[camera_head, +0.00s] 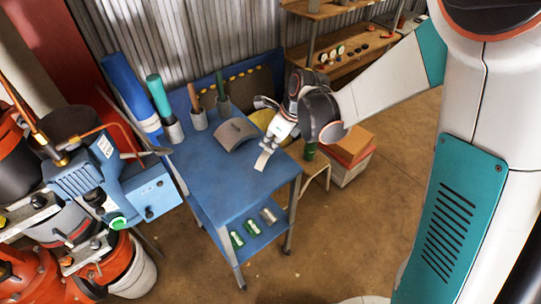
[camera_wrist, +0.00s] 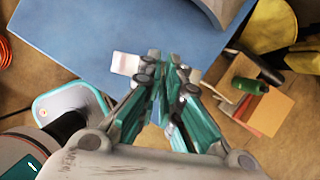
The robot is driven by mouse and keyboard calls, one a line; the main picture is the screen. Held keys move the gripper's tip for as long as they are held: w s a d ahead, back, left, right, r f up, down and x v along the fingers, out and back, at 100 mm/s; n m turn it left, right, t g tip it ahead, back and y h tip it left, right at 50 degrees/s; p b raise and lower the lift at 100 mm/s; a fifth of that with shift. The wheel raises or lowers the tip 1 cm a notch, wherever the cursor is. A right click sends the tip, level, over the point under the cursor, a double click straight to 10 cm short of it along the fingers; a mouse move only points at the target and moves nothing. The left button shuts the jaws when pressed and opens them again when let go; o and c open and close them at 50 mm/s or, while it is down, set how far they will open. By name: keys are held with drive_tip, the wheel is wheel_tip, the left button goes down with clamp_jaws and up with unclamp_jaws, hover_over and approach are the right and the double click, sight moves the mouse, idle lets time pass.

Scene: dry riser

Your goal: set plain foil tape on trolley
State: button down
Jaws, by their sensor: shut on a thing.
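My gripper (camera_head: 268,147) is over the right part of the blue trolley's top (camera_head: 228,188), its fingers pointing down. It is shut on a small pale piece, which I take for the plain foil tape (camera_head: 262,160). In the wrist view the tape (camera_wrist: 125,63) shows as a whitish block at the left of my fingertips (camera_wrist: 166,64), in front of the blue trolley top (camera_wrist: 95,30). The fingers hide part of the tape. I cannot tell whether it touches the trolley top.
A grey curved piece (camera_head: 234,134) lies on the trolley behind my gripper, with tool cups (camera_head: 198,120) at the back left. Green and silver items sit on the lower shelf (camera_head: 262,238). Blue machine (camera_head: 140,190) stands left; boxes (camera_head: 350,150) right. The front trolley top is clear.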

drive_tip(key=shift+f+b, duration=0.9)
drive_tip(key=shift+f, duration=1.5)
drive_tip(key=c, duration=1.8)
unclamp_jaws()
drive_tip(key=shift+r, duration=0.1)
drive_tip(key=p+v, duration=0.5)
drive_tip(key=v, duration=0.7)
drive_tip(key=shift+s+d+r+n+t+h, duration=0.7)
drive_tip(key=shift+s+d+r+n, duration=1.35)
drive_tip(key=shift+s+n, duration=1.5)
drive_tip(key=shift+s+d+r+n+t+h, duration=0.7)
drive_tip(key=shift+s+d+r+n, duration=1.4)
drive_tip(key=shift+n, duration=2.55)
drive_tip(key=shift+s+d+r+n+t+h, duration=0.4)
drive_tip(key=shift+s+d+r+n+t, duration=0.6)
drive_tip(key=shift+s+d+r+n, duration=1.9)
drive_tip(key=shift+s+a+f+n, duration=0.25)
drive_tip(key=shift+a+f+n, duration=0.05)
drive_tip(key=shift+a+n, duration=0.3)
drive_tip(key=shift+s+a+f+n, duration=0.2)
drive_tip(key=shift+a+f+n, duration=0.15)
drive_tip(key=shift+a+n, duration=0.25)
